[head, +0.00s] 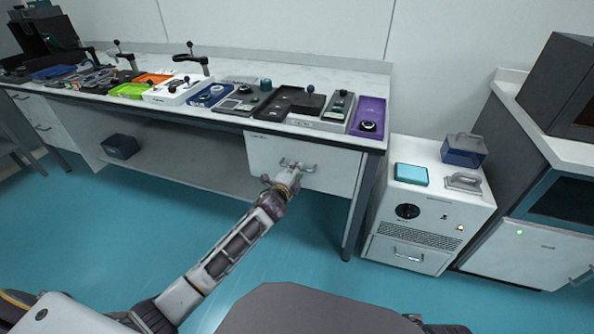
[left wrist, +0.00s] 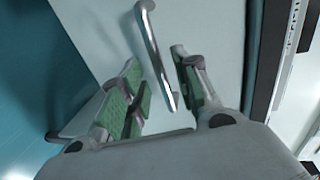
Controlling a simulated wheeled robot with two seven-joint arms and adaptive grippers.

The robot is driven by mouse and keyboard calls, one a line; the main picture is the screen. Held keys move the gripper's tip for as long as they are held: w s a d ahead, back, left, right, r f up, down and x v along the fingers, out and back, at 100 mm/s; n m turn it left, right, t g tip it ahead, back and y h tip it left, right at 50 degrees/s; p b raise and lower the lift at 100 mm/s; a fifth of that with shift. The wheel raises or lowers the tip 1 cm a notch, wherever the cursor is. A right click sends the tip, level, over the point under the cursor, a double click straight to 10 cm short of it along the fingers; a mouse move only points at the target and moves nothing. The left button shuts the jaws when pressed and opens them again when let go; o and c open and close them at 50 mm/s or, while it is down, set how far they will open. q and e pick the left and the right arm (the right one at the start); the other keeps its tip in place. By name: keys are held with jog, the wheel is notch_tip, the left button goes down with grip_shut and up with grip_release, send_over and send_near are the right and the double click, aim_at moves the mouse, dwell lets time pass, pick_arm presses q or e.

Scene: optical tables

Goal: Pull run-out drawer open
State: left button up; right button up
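The drawer (head: 335,173) is a white-fronted unit under the right end of the long bench; no gap shows around its front. Its silver bar handle (head: 309,169) sits at the middle of the front. My left gripper (head: 290,168) is at the handle and covers part of it. In the left wrist view, its green-padded fingers (left wrist: 156,62) are apart, with the handle (left wrist: 153,48) running between them. Bare space shows between the bar and the left finger. The drawer front (left wrist: 105,35) lies behind. My right gripper is not in view.
The bench top (head: 225,66) carries trays and instruments, with a purple tray (head: 372,110) at its right end. A bench leg (head: 357,212) stands right of the drawer. A white cabinet (head: 422,222) stands further right. The blue floor before the drawer is clear.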

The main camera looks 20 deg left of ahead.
pick_arm(q)
jog(key=shift+b+x, duration=0.35)
jog(key=shift+x, duration=1)
grip_shut()
